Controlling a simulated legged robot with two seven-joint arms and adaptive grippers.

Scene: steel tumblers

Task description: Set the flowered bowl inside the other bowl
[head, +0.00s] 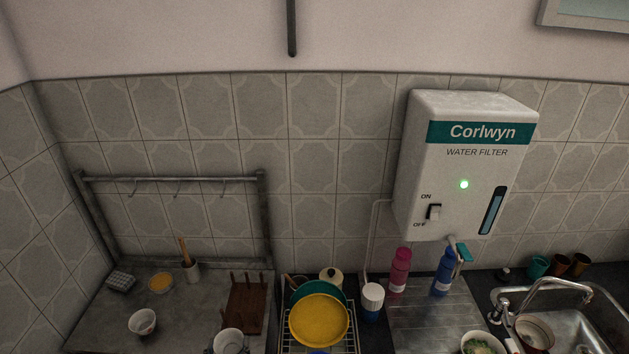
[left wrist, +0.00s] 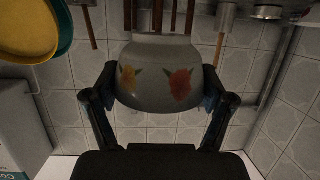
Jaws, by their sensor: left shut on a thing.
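The flowered bowl (left wrist: 158,82) is white with a yellow and a red flower, and fills the middle of the left wrist view. My left gripper (left wrist: 158,92) is shut on it, with a dark finger against each side. In the head view the held bowl (head: 229,340) shows at the bottom edge, partly cut off, with dark finger parts beside it. Another small white bowl (head: 143,321) stands upright on the left counter, to the left of the held bowl and apart from it. My right gripper is not in view.
A brown wooden rack (head: 245,303) stands just behind the held bowl. A dish rack with a yellow plate (head: 319,320) is to the right. Counter between the two bowls is clear.

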